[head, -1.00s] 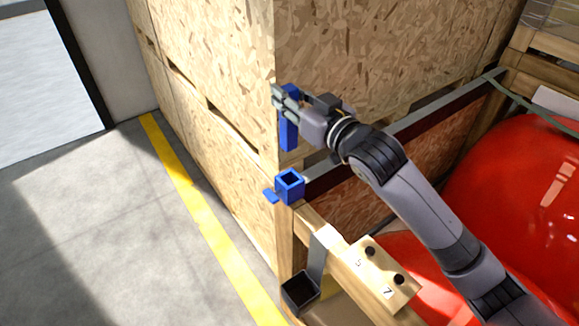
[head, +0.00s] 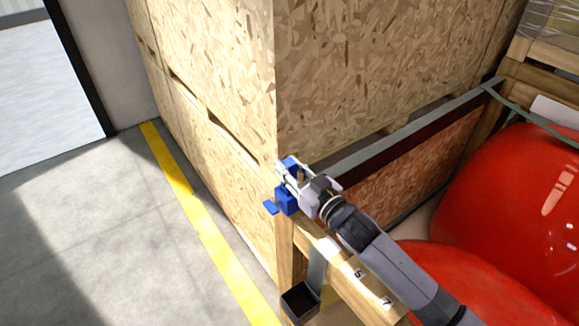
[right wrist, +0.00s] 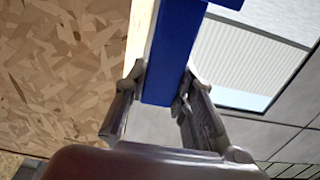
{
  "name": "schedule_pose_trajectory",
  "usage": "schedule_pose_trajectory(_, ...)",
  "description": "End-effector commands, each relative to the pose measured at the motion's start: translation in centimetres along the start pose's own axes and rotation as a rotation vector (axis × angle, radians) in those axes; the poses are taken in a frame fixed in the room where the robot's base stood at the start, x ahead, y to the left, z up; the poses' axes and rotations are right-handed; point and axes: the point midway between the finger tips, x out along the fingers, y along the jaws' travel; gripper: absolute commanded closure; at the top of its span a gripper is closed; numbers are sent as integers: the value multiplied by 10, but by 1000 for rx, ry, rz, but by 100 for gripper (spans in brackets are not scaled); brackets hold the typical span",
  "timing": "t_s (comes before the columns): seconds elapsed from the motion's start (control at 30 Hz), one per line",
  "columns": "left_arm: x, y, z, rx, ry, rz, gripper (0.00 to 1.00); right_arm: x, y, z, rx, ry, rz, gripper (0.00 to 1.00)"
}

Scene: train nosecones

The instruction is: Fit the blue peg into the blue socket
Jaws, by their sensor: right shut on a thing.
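The blue socket (head: 287,203) is fixed at the corner end of a wooden rail, with a small blue tab to its left. My right gripper (head: 287,178) is right at the socket's top, shut on the blue peg (head: 290,163). The peg's top shows just above the fingers, and the peg stands roughly upright. In the right wrist view the peg (right wrist: 172,55) runs between the two fingertips (right wrist: 160,90). The fingers hide where peg and socket meet, so I cannot tell how deep the peg sits. My left gripper is not in view.
A tall chipboard crate (head: 390,60) stands close behind the socket. A small black bin (head: 300,300) hangs on the rail below. Large red nosecones (head: 515,205) lie at the right. The floor left of the yellow line (head: 195,200) is clear.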

Motion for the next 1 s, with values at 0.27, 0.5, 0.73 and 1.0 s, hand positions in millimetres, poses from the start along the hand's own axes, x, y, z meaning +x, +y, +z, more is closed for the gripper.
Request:
schedule_pose_trajectory(0.27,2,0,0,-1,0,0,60,0,0,1,0,3,0,100)
schedule_pose_trajectory(0.5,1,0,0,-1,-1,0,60,0,0,2,0,0,0,61)
schedule_pose_trajectory(0.73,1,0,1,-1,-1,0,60,0,0,2,0,1,0,56)
schedule_pose_trajectory(1.0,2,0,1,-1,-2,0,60,-8,1,1,0,0,1,56)
